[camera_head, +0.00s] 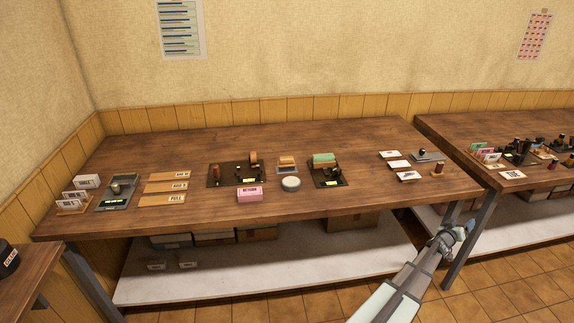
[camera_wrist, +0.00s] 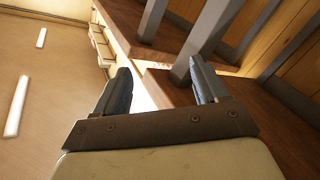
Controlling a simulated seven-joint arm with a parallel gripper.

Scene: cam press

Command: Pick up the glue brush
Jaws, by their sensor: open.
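I cannot make out a glue brush for certain in either view. A black round pot (camera_head: 8,258) with a yellowish label, too small to read surely, stands at the far left edge on a small side table. My gripper (camera_head: 462,232) is in front of the long table's right front corner, below its top. In the wrist view my gripper (camera_wrist: 163,82) is open, with nothing between its two fingers.
The long table (camera_head: 330,200) holds wooden strips (camera_head: 165,187), dark trays (camera_head: 222,180), a pink box (camera_head: 249,194), a round tin (camera_head: 291,184), white cards (camera_head: 398,165) and a small wooden-handled item (camera_head: 437,170). A second table (camera_head: 460,135) stands right. The long table's front strip is mostly clear.

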